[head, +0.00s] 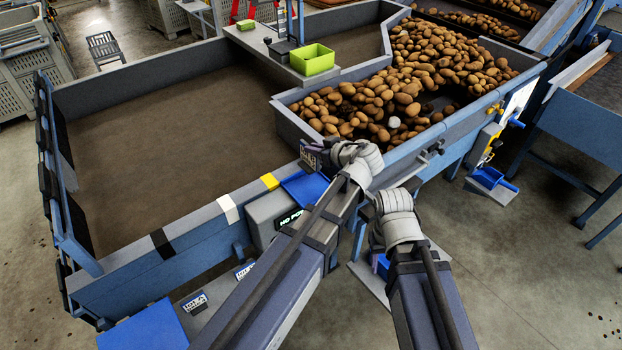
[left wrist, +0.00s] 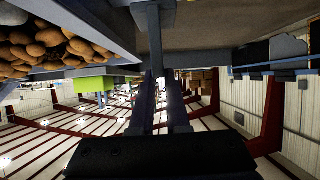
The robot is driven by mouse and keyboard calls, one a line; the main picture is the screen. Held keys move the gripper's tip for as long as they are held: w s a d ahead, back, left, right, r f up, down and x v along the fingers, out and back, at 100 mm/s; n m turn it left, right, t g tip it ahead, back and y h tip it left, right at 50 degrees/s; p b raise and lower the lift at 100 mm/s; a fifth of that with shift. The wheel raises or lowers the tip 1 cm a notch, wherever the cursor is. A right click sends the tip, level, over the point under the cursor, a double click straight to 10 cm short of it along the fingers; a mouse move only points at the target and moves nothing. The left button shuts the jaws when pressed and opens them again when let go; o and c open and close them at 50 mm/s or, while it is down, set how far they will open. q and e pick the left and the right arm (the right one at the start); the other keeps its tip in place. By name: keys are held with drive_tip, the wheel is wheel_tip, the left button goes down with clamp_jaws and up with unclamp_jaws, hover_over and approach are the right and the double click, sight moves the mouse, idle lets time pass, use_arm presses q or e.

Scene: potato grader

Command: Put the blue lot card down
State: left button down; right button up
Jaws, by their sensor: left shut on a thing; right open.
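My left gripper (head: 325,153) is over the near rim of the grader table, shut on a small dark blue card with pale print (head: 310,155), the blue lot card. The card stands roughly upright, apart from the belt as far as I can see. In the left wrist view my left fingers (left wrist: 160,75) run up the middle, with the held piece seen nearly edge-on and hard to make out. My right gripper (head: 380,198) is open and empty, lower and to the right, in front of the table. Its fingertips are partly hidden by its own wrist.
The brown belt (head: 180,130) is bare. Potatoes (head: 405,85) fill the bay at right. A green bin (head: 312,60) stands on a grey shelf. The rim has black, white and yellow marks (head: 270,181). Below are a blue tray (head: 305,187) and two small cards (head: 195,302).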

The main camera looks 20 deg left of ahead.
sight(314, 171)
use_arm(q)
drive_tip(key=shift+f+b, duration=4.1)
drive_tip(key=shift+f, duration=0.45)
drive_tip(key=shift+f, duration=0.2)
drive_tip(key=c, duration=0.9)
unclamp_jaws()
drive_tip(key=shift+r, duration=0.1)
